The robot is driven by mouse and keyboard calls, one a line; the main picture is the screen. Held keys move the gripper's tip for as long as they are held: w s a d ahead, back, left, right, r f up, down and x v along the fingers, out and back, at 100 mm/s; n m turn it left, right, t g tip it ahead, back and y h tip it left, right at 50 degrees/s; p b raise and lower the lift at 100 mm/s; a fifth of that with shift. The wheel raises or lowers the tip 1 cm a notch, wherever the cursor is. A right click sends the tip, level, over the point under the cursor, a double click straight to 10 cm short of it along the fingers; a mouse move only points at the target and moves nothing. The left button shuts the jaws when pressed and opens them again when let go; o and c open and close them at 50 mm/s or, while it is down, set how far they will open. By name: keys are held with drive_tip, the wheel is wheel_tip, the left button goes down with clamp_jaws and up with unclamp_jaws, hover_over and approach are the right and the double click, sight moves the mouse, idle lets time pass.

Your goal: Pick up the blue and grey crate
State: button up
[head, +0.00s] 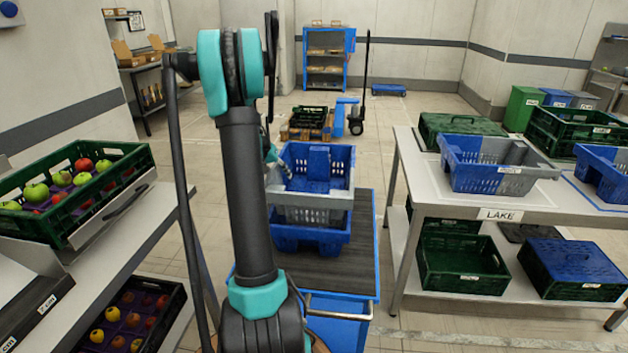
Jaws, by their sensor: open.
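A blue and grey crate (325,185) tops a stack on the blue cart with a dark top (345,270) in the middle. A blue crate (310,236) shows beneath it. Another blue and grey crate (486,168) stands on the white table to the right. My arm rises in front of the stack and hides part of its left side. My gripper (279,168) is small and partly hidden behind my arm, at the left edge of the top crate. It is open. I cannot tell whether it touches the crate.
The white table (490,214) labelled LAKE also holds green crates (460,132), with more on its lower shelf. A green crate of apples (75,215) stands on the left bench. A pallet truck (357,118) stands behind. Floor is clear between cart and table.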

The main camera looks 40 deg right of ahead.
drive_tip(key=shift+c, duration=0.2)
clamp_jaws()
idle(0.4)
